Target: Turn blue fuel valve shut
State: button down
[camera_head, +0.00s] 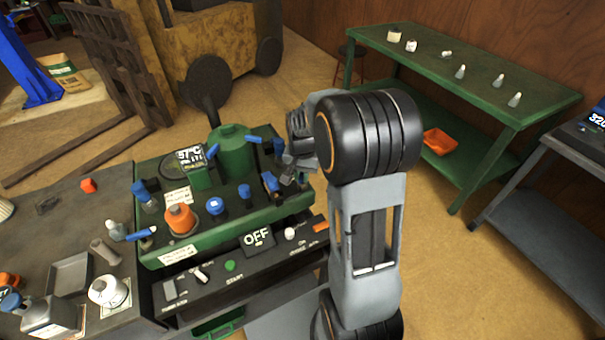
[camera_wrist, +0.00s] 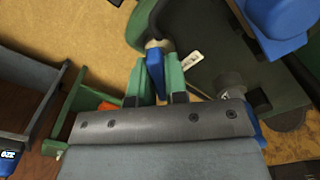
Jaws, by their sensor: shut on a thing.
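My gripper (camera_wrist: 161,78) shows in the wrist view with its green fingers closed on a blue lever (camera_wrist: 153,74), the fuel valve handle. The lever runs from a pale round fitting (camera_wrist: 157,44) back between the fingers. A white tag (camera_wrist: 191,60) lies beside the fitting. In the head view my gripper (camera_head: 291,168) reaches down at the right end of the green machine (camera_head: 236,232). Blue parts (camera_head: 270,181) show close to it there, but the grip itself is too small and partly covered to make out.
A grey bench (camera_head: 75,225) with loose parts is at left. A green table (camera_head: 470,75) stands behind at right. Open floor lies between.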

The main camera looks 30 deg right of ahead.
jog(key=m, duration=0.5)
jog(key=shift+m, duration=2.5)
jog(key=c, duration=1.1)
grip_release()
jog(key=shift+c, duration=0.2)
jog(key=shift+r, duration=0.1)
notch_tip(320, 180, up, 14)
jog(key=shift+p, duration=0.4)
